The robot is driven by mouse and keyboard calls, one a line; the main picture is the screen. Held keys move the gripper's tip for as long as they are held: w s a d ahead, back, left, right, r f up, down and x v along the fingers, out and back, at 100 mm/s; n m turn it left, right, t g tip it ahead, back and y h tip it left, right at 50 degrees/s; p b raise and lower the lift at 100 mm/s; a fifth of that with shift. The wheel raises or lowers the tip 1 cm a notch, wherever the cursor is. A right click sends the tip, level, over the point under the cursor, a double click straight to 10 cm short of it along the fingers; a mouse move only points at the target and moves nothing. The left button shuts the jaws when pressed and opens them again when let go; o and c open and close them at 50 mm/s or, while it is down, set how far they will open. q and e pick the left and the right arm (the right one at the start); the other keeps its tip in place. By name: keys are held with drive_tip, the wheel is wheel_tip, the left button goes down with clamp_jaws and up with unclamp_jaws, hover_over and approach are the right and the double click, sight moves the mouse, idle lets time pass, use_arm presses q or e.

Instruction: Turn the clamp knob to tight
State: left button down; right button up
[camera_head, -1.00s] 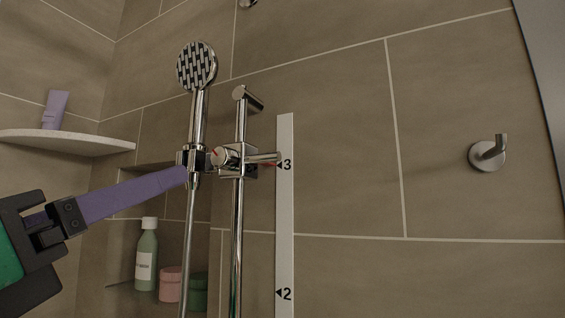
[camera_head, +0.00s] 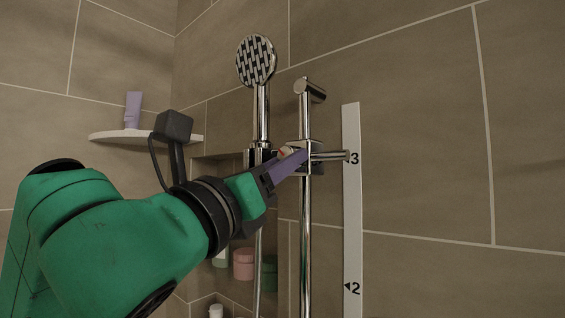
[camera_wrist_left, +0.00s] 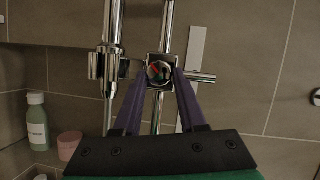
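The chrome clamp knob (camera_head: 288,151) sits on the slider bracket of the vertical shower rail (camera_head: 305,220); my left gripper partly hides it in the head view. In the left wrist view the round knob (camera_wrist_left: 159,72) shows a red mark on its face's left and a green mark near it. My left gripper (camera_head: 290,160) has long purple fingers. In the left wrist view its fingertips (camera_wrist_left: 161,76) stand open on either side of the knob; I cannot tell whether they touch it. My right gripper is not in view.
The hand shower (camera_head: 256,62) hangs in its holder just left of the rail. A white scale strip (camera_head: 352,220) stands to the right, with the bracket's side bar near 3. A corner shelf (camera_head: 110,137) and a niche with jars (camera_head: 243,264) lie left.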

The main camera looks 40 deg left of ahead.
use_arm(q)
drive_tip(key=shift+f, duration=0.1)
drive_tip(key=m+g+h, duration=0.1)
drive_tip(key=m+h, duration=0.2)
drive_tip(key=m, duration=0.4)
drive_tip(key=a+m+g+h, duration=0.1)
drive_tip(key=m+h, duration=0.2)
drive_tip(key=m, duration=0.4)
drive_tip(key=r+m+g+h, duration=0.1)
drive_tip(key=m+h, duration=0.2)
drive_tip(key=m, duration=0.5)
drive_tip(key=shift+a+r+h, duration=0.1)
drive_tip(key=shift+a+h, duration=0.15)
drive_tip(key=shift+h, duration=0.15)
drive_tip(key=shift+m+g+p, duration=0.35)
drive_tip(key=shift+m+g, duration=0.15)
drive_tip(key=shift+m, duration=0.7)
drive_tip(key=shift+c, duration=2.3)
unclamp_jaws()
